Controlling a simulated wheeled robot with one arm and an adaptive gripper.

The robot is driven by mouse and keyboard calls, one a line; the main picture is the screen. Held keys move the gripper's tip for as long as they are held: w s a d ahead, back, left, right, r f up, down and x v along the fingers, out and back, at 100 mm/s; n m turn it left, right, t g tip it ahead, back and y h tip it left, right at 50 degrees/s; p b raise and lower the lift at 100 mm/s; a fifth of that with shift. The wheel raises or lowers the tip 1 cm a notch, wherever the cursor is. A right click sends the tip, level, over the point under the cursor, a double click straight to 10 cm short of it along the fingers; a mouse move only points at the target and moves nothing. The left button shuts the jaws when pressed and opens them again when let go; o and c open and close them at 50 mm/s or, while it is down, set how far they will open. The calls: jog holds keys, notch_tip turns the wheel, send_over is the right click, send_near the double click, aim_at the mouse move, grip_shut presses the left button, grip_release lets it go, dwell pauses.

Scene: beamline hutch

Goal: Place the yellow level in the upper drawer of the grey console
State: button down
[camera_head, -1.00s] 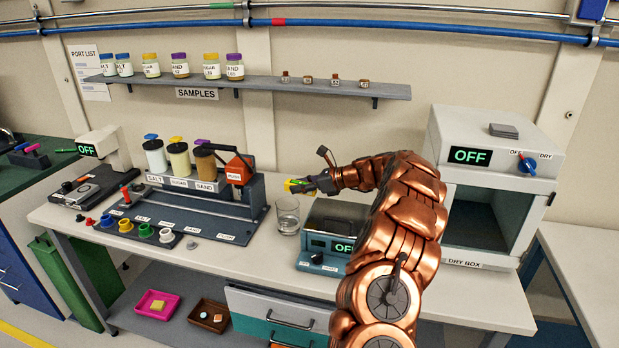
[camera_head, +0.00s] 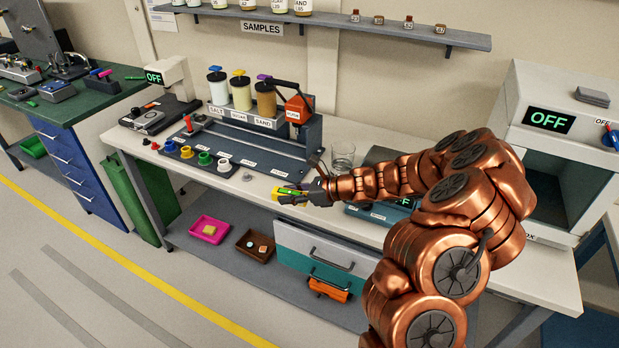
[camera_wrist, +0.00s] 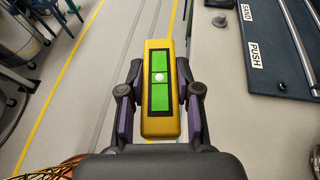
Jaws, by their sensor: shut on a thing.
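My gripper (camera_head: 291,196) is shut on the yellow level (camera_wrist: 152,122). In the wrist view the level, with its green face and a white dot, lies lengthwise between the two dark fingers (camera_wrist: 160,90). In the head view the level (camera_head: 285,192) is held near the bench's front edge, in front of the labelled rack. Below and right of it, under the bench, is a drawer unit with a light grey upper front (camera_head: 310,245) and a teal lower front (camera_head: 312,268). Both fronts look shut. I cannot tell for sure that this unit is the grey console.
A glass beaker (camera_head: 342,155) stands behind my forearm on the white bench (camera_head: 232,186). A pink tray (camera_head: 195,232) and a brown tray (camera_head: 246,254) sit on the lower shelf. An orange object (camera_head: 328,289) is below the drawers. The floor in front is clear.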

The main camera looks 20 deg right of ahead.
jog(key=shift+n+g, duration=0.3)
jog(key=a, duration=0.1)
jog(key=s+a+f, duration=0.1)
jog(key=a, duration=0.1)
jog(key=shift+s+a+f, duration=0.15)
jog(key=shift+s+a, duration=0.05)
jog(key=shift+a, duration=0.2)
jog(key=shift+d, duration=0.1)
